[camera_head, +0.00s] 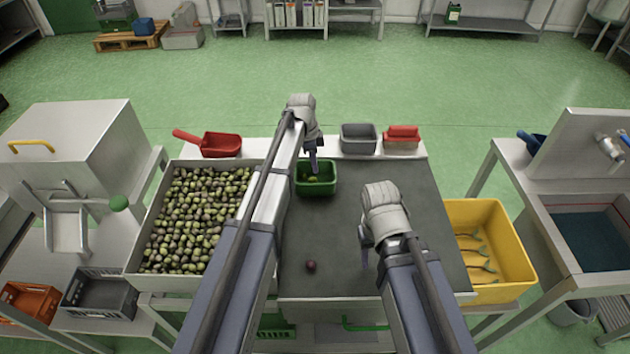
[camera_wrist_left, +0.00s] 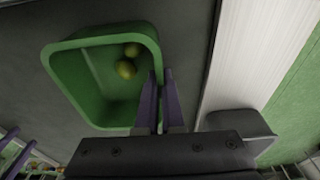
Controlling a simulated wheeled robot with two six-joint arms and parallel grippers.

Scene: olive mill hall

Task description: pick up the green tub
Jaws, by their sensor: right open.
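The green tub (camera_head: 316,190) is upright at the back left of the dark work mat. In the left wrist view, the tub (camera_wrist_left: 75,80) holds a couple of yellow-green olives (camera_wrist_left: 127,68). My left gripper (camera_head: 312,168) is at its back wall. In the left wrist view my left gripper's fingers (camera_wrist_left: 158,80) are close together, one on each side of the tub's rim, and look shut on it. Whether the tub's base touches the mat is hard to tell. My right gripper (camera_head: 365,258) is open and empty above the mat's right half.
A crate of olives (camera_head: 140,250) is left of the mat (camera_head: 335,240). A dark olive (camera_head: 311,266) lies at the mat's front. A red scoop (camera_head: 215,144), grey tub (camera_head: 358,139) and red-topped block (camera_head: 402,140) stand behind. A yellow bin (camera_head: 500,230) is at right.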

